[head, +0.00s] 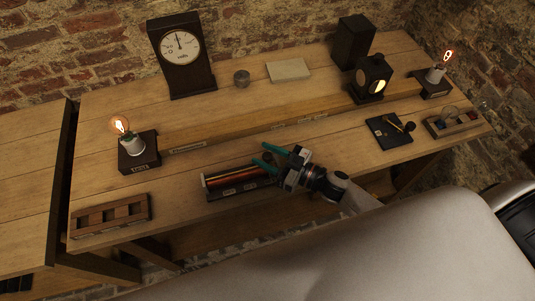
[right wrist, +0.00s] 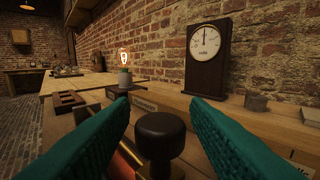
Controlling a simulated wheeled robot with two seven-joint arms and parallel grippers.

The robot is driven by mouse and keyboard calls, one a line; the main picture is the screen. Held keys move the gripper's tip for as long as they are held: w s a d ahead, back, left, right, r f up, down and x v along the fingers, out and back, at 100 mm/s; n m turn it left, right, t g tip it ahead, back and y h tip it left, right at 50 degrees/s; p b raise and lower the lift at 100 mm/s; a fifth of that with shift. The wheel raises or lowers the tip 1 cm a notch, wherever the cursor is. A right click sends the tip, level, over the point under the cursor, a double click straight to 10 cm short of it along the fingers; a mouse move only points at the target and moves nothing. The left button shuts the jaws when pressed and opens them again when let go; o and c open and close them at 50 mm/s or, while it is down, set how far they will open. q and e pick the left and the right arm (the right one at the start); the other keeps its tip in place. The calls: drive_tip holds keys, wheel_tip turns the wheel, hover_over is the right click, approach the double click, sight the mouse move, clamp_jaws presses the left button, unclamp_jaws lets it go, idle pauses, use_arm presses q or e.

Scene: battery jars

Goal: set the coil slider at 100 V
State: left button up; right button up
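The coil (head: 235,179) is a copper-coloured winding on a dark base with small pale labels, near the front middle of the bench. Its right end is partly hidden by my right gripper. A black round slider knob (right wrist: 160,134) stands between the two teal fingers of my right gripper (head: 258,154) in the right wrist view. The fingers are spread, with visible gaps on both sides of the knob. The dial meter (head: 181,47) stands at the back left, its needle about upright; it also shows in the right wrist view (right wrist: 205,42). Its numbers are too small to read. My left gripper is not in view.
A lit bulb on a dark block (head: 138,152) stands left, another (head: 433,82) at far right. A wooden rack (head: 110,216) lies at front left. A lit lantern (head: 371,78), a dark tray (head: 390,131) and a wooden box (head: 452,122) are right. Bench space left of the coil is clear.

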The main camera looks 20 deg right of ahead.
clamp_jaws()
drive_tip(key=p, duration=0.2)
hover_over(225, 177)
drive_tip(key=shift+b, duration=0.3)
drive_tip(key=shift+o, duration=0.7)
unclamp_jaws()
